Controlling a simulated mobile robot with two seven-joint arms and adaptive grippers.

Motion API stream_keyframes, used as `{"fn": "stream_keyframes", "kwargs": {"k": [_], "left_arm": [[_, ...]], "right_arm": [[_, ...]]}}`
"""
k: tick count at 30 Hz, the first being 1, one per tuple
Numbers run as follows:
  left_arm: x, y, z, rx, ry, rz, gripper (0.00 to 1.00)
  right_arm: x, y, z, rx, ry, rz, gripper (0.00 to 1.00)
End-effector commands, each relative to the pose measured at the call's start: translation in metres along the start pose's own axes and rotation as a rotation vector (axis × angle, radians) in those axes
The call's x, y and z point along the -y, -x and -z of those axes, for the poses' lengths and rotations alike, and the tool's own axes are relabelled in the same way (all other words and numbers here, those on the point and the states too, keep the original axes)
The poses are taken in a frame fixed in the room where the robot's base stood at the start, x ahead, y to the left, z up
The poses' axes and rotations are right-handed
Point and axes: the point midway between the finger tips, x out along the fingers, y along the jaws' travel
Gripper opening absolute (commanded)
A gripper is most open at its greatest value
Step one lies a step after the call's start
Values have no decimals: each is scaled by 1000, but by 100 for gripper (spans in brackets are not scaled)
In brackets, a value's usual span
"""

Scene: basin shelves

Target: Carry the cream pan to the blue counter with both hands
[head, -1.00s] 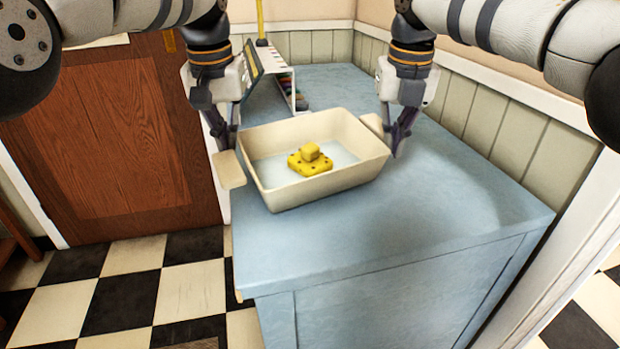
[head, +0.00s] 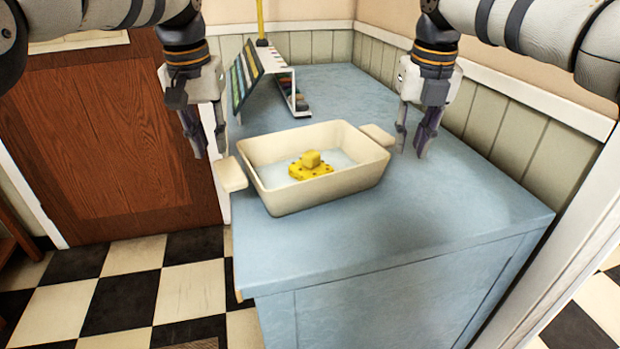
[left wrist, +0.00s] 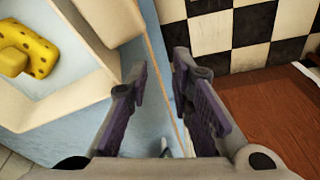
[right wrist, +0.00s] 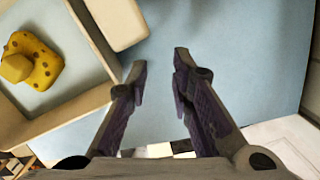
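The cream pan (head: 325,193) sits on the blue counter (head: 400,225) near its left edge. It has a flat handle at each side and holds a yellow spotted block (head: 311,166). My left gripper (head: 208,155) is open and empty, just outside and behind the left handle (head: 231,174). My right gripper (head: 409,152) is open and empty, to the right of the right handle (head: 377,134). The left wrist view shows the open fingers (left wrist: 160,70) apart from the pan. The right wrist view shows the open fingers (right wrist: 160,70) also clear of it.
A rack with colored items (head: 290,88) stands on the counter behind the pan. Panelled walls (head: 490,115) border the back and right. A brown wooden door (head: 110,140) is at left. The counter's front and right are clear; checkered floor lies below.

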Motion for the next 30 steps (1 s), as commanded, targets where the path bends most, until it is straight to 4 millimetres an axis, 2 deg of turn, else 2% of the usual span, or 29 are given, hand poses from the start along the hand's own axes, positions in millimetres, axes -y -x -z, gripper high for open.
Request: {"fn": "stream_keyframes", "kwargs": {"k": [5, 12, 16, 25, 30], "left_arm": [[0, 10, 1, -2, 0, 0, 21], [0, 59, 1, -3, 0, 0, 21], [0, 73, 0, -1, 0, 0, 21], [0, 75, 0, 0, 0, 0, 21], [0, 75, 0, 0, 0, 0, 21]], "right_arm": [[0, 0, 0, 0, -1, 0, 21], [0, 0, 0, 0, -1, 0, 21], [0, 2, 0, 1, -1, 0, 21], [0, 60, 0, 4, -2, 0, 21], [0, 75, 0, 1, 0, 0, 21]]}}
